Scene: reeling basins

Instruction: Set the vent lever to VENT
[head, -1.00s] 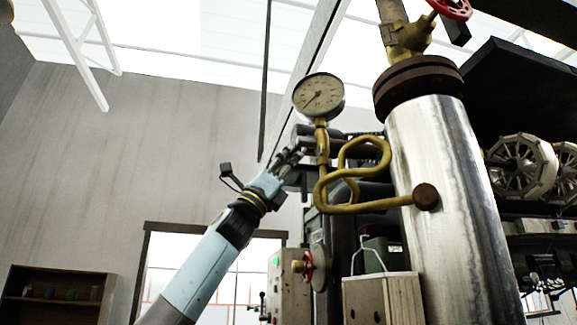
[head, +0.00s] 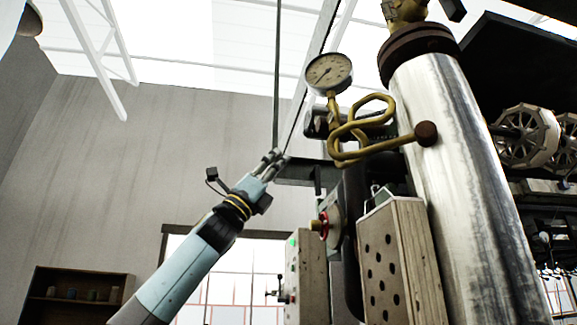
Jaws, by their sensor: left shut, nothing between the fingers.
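I cannot pick out a lever marked VENT, and no such label is readable. My left gripper (head: 276,158) is shut and empty, raised in mid-picture left of the dark horizontal bar (head: 296,172). Its fingertips overlap the lower end of a thin dark upright rod (head: 277,75); I cannot tell whether they touch. A small dark lever-like part (head: 274,292) sticks out from the left side of a pale control box (head: 306,275), well below the gripper. My right gripper is not in view.
A round gauge (head: 328,73) and looped brass pipe (head: 350,132) stand right of the gripper, before a large metal cylinder (head: 450,170). A red handwheel (head: 323,225) and a perforated box (head: 382,265) are lower. Bare wall (head: 130,150) lies left.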

